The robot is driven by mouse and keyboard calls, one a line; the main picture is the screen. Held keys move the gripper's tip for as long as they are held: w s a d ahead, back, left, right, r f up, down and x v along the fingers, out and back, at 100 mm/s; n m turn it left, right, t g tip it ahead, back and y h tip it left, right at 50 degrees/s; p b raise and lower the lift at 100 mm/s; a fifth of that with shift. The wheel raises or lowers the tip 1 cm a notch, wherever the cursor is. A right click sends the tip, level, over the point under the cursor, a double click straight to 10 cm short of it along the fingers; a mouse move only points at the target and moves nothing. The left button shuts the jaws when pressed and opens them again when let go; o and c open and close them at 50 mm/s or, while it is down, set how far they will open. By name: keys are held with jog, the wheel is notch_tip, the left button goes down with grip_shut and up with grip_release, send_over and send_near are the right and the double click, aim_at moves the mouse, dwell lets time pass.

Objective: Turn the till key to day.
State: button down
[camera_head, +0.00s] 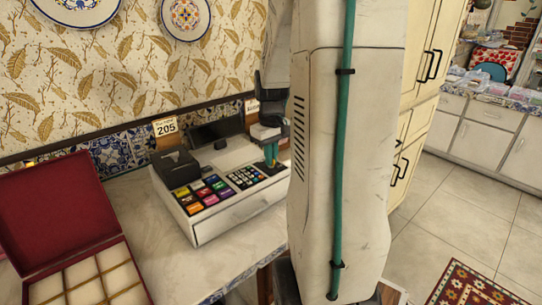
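The till (238,211) is a white cash register on the counter, with coloured keys, a dark number pad and a drawer front. My gripper (271,160) is over the till's right rear part, beside the number pad, with its teal fingertips pointing down. The fingertips are small and close together, and I cannot tell whether they are apart, shut or holding something. The till key cannot be made out; the gripper and my large white arm link cover that area. I cannot see which position the key is in.
An open red box (58,215) with pale compartments stands at the left of the counter (165,262). A black printer-like block (175,167) and a dark screen (216,132) are at the till's back. A 205 tag (166,129) stands by the tiled wall. Cream cabinets (432,50) are right.

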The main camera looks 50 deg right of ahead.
jog(key=shift+m, duration=0.3)
jog(key=m, duration=0.8)
jog(key=shift+m, duration=0.4)
jog(key=m, duration=0.4)
jog(key=shift+m, duration=2.2)
jog(key=c, duration=1.6)
grip_release()
jog(key=shift+o, duration=0.2)
